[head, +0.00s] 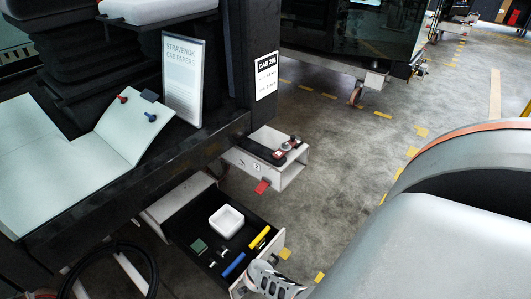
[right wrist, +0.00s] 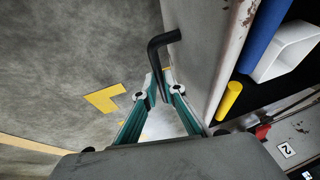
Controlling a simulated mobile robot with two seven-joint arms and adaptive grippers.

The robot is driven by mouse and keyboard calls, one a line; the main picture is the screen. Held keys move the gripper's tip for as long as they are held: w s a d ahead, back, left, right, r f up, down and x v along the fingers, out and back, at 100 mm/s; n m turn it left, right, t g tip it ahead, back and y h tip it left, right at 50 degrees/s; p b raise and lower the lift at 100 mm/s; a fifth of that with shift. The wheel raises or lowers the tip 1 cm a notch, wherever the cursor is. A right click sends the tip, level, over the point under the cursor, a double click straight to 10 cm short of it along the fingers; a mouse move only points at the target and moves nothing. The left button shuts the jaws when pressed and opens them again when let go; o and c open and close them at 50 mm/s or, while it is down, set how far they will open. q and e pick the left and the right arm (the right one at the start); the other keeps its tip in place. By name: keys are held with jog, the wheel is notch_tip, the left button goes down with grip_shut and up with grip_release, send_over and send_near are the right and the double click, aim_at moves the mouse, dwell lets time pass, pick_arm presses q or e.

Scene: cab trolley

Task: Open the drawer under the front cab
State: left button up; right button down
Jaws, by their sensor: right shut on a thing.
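The drawer (head: 187,222) under the cab stands pulled out, with a dark floor and a pale front panel. It holds a white open box (head: 226,220), a green square piece (head: 198,246), a blue cylinder (head: 233,264) and a yellow cylinder (head: 259,237). In the right wrist view, a bent black handle (right wrist: 157,46) stands out from the pale front panel (right wrist: 205,55). My right gripper (right wrist: 159,85) is shut on the handle. In the head view my right gripper (head: 268,279) is at the drawer's front, where it hides the handle. My left gripper is not in view.
The dark cab sill (head: 130,180) runs above the drawer. A black hose (head: 105,248) lies at lower left. Grey floor (head: 345,150) with yellow marks is open on the right.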

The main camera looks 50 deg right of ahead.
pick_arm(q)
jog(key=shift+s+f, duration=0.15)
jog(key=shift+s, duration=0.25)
pick_arm(e)
jog(key=shift+s+a, duration=0.1)
jog(key=shift+s, duration=0.3)
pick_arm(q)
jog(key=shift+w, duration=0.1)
pick_arm(e)
jog(key=c, duration=2.1)
grip_release()
jog(key=shift+c, duration=0.2)
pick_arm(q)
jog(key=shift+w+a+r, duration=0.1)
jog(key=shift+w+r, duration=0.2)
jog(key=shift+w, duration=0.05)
pick_arm(e)
jog(key=shift+w, duration=0.1)
